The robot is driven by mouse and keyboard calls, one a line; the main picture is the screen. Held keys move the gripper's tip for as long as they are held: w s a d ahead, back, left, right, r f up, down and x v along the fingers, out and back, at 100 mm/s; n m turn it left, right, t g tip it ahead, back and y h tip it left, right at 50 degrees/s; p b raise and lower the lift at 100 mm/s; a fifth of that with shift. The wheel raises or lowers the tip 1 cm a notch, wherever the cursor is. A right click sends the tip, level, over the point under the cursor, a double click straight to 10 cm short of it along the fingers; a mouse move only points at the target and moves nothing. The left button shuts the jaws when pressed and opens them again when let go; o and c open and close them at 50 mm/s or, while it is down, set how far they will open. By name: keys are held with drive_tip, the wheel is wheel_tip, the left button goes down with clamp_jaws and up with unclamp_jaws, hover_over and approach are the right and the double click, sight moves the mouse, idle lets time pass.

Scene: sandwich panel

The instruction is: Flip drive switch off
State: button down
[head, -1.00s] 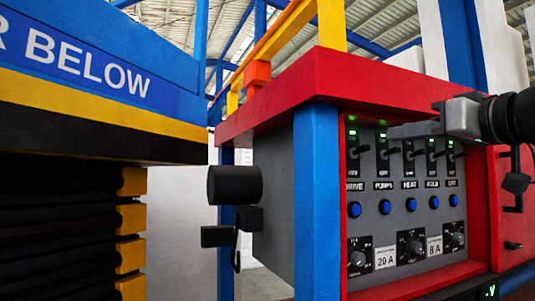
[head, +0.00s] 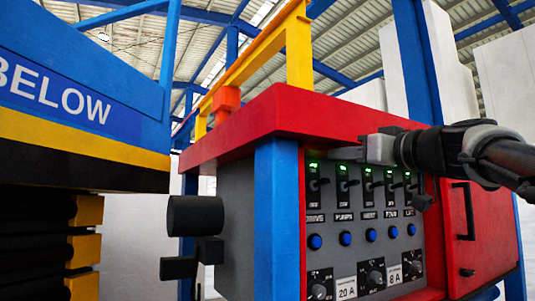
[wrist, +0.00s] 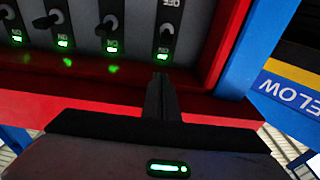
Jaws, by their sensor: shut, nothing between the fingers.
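The drive switch (head: 314,185) is the leftmost toggle of the row on the grey panel, above the label DRIVE. Its green lamp is lit. In the wrist view, where the panel is upside down, it is the rightmost toggle (wrist: 167,32), with OFF at the far end of its plate and ON beside the lamp. My gripper (head: 362,148) is shut and empty, up by the red hood in front of the panel. In the wrist view its fingertips (wrist: 160,78) are just short of the drive switch's lamp, nearly in line with the toggle, with a visible gap to the lever.
Other toggles with lit green lamps, such as the pumps switch (head: 343,187), stand close beside it. Blue buttons (head: 345,239) and dials (head: 320,291) sit below. The red hood (head: 300,115) overhangs the panel, and a blue post (head: 277,220) borders it on the left.

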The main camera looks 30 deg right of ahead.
sight(320, 183)
drive_tip(key=w, duration=0.2)
drive_tip(key=w+r+p, duration=0.1)
drive_tip(key=w, duration=0.1)
drive_tip(key=shift+a, duration=0.2)
drive_tip(key=f, duration=0.2)
drive_tip(key=s+f+b, duration=0.1)
drive_tip(key=f, duration=0.1)
drive_tip(key=shift+s+d+f, duration=0.1)
drive_tip(key=shift+s+f, duration=0.05)
drive_tip(key=shift+s, duration=0.05)
